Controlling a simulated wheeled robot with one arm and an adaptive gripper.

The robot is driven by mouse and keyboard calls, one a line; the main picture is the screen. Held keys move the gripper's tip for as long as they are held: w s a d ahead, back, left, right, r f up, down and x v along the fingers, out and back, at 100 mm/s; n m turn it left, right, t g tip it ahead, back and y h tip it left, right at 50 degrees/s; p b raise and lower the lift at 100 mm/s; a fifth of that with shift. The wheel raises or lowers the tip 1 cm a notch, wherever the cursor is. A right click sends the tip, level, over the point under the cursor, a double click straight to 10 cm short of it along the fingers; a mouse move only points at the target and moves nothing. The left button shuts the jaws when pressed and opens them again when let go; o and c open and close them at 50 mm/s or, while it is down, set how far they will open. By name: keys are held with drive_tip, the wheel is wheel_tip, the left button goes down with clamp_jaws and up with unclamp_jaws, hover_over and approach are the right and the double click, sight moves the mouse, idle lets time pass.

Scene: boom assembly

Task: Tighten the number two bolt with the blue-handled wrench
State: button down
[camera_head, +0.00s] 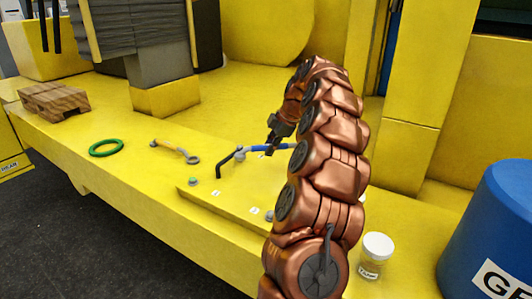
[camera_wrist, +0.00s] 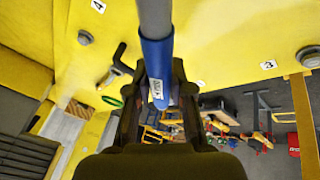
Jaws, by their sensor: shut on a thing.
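The blue-handled wrench (camera_head: 257,148) lies roughly level above the raised yellow plate (camera_head: 205,202), its dark bent end pointing down at the left. My gripper (camera_head: 278,132) is shut on its blue handle. In the wrist view my gripper (camera_wrist: 158,95) holds the blue handle (camera_wrist: 157,60), and the grey shaft runs out of the top. Bolts show on the plate in the head view, one at the left corner (camera_head: 192,182) and one at the front (camera_head: 270,215). The wrist view shows bolts beside labels 4 (camera_wrist: 85,38) and 3 (camera_wrist: 308,57). Which bolt is number two is too small to tell.
A tool with a pale handle (camera_head: 176,151) and a green ring (camera_head: 106,147) lie left of the plate. A wooden block (camera_head: 53,100) sits farther left. A lidded jar (camera_head: 374,254) and a blue barrel (camera_head: 490,235) stand at the right. Machine walls rise behind.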

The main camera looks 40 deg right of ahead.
drive_tip(key=shift+d+f, duration=0.15)
drive_tip(key=shift+f, duration=2.4)
drive_tip(key=shift+f+b, duration=1)
drive_tip(key=shift+f, duration=0.1)
drive_tip(key=shift+w, duration=0.1)
drive_tip(key=shift+w+d+m+b, duration=0.2)
drive_tip(key=shift+w+m+b, duration=0.1)
drive_tip(key=shift+m, duration=0.1)
drive_tip(key=shift+w+d, duration=0.1)
drive_tip(key=shift+w+d+m+h+b, duration=0.15)
drive_tip(key=shift+w+m+h+b, duration=0.05)
drive_tip(key=shift+m+h+b, duration=0.1)
